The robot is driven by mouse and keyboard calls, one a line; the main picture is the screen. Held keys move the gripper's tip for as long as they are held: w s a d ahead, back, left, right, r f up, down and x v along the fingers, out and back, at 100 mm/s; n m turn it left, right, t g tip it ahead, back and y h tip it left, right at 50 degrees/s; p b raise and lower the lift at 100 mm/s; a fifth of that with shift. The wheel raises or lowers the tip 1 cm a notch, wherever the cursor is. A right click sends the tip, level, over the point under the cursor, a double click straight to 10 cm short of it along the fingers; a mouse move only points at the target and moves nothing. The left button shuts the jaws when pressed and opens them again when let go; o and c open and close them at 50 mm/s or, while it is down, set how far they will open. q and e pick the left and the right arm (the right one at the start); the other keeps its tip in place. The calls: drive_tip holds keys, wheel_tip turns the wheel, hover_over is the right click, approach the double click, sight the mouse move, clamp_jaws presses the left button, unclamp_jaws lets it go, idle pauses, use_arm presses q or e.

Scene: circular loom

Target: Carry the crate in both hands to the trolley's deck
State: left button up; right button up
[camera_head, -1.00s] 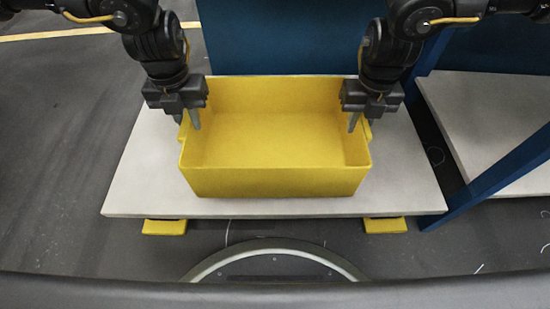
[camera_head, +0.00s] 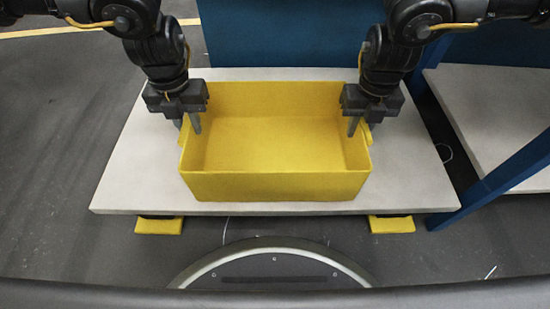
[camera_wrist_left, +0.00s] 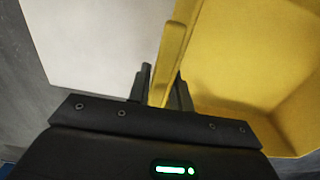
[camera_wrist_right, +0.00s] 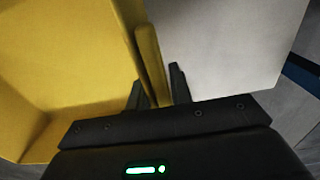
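The yellow crate (camera_head: 275,186) is upright and empty, over the middle of a pale flat deck (camera_head: 125,175), which I take for the trolley's. I cannot tell whether its underside touches the deck. My left gripper (camera_head: 194,122) is shut on the handle on the crate's left side; its fingers straddle that handle (camera_wrist_left: 170,60) in the left wrist view. My right gripper (camera_head: 354,125) is shut on the right-side handle, and its fingers straddle that handle (camera_wrist_right: 151,65) in the right wrist view. The deck's middle is hidden under the crate.
A blue panel (camera_head: 280,40) stands behind the deck. A blue post (camera_head: 495,185) slants past its right side, with another pale surface (camera_head: 485,115) beyond. Yellow blocks (camera_head: 158,226) show under the deck's front edge. Bare deck shows left and right of the crate.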

use_arm(q)
drive_tip(key=o, duration=0.4)
drive_tip(key=shift+r, duration=0.1)
use_arm(e)
drive_tip(key=o, duration=0.4)
drive_tip(key=shift+r, duration=0.1)
use_arm(q)
wheel_tip(320, 180, up, 12)
use_arm(e)
wheel_tip(320, 180, up, 12)
drive_tip(key=shift+r, duration=0.1)
idle(0.6)
